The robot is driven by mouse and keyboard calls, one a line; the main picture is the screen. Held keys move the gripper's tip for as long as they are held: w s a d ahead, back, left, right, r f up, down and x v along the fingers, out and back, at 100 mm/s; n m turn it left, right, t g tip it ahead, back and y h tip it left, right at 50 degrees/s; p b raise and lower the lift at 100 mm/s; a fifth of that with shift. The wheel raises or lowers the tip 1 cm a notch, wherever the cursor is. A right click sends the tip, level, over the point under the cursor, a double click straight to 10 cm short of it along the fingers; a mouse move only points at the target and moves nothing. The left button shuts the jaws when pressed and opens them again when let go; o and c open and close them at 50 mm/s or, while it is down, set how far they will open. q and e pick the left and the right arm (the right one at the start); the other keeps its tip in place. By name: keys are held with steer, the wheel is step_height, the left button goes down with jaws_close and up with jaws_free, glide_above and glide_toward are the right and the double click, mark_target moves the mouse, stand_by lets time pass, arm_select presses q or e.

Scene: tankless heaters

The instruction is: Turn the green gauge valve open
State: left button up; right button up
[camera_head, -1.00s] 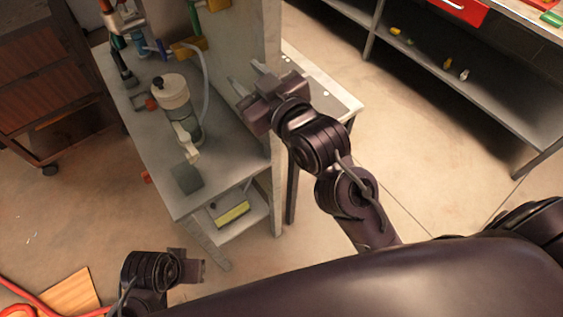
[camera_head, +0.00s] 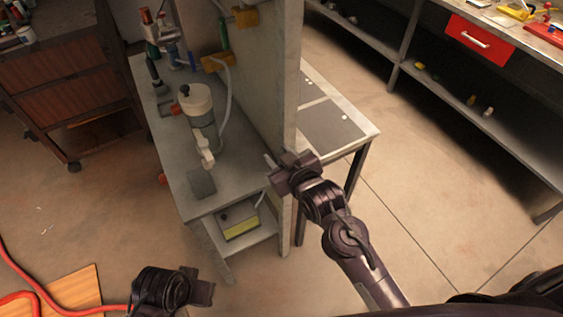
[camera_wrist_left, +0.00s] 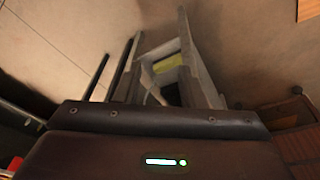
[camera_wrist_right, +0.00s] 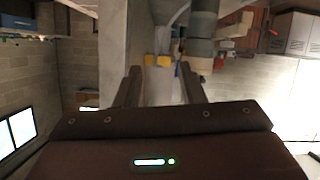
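A small green handle (camera_head: 225,34) shows near the top of the head view, beside brass fittings on the upright grey panel (camera_head: 277,75). I cannot tell for sure whether it is the green gauge valve; no gauge face is readable. My right gripper (camera_head: 287,158) is open and empty, near the front edge of the panel and well apart from the green handle. Its two fingers stand apart in the right wrist view (camera_wrist_right: 160,80). My left gripper (camera_head: 212,291) is low at the bottom left, away from the bench. Its fingers are apart and empty in the left wrist view (camera_wrist_left: 158,85).
The grey bench (camera_head: 225,165) carries a white-topped canister (camera_head: 197,105) with a hose. A yellow-fronted box (camera_head: 240,226) sits on its lower shelf. A side table (camera_head: 330,125) stands right of the panel. A brown cabinet (camera_head: 65,90) is at left. Open floor lies right.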

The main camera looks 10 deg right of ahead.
steer(key=shift+d+f, duration=0.1)
steer(key=shift+f, duration=0.8)
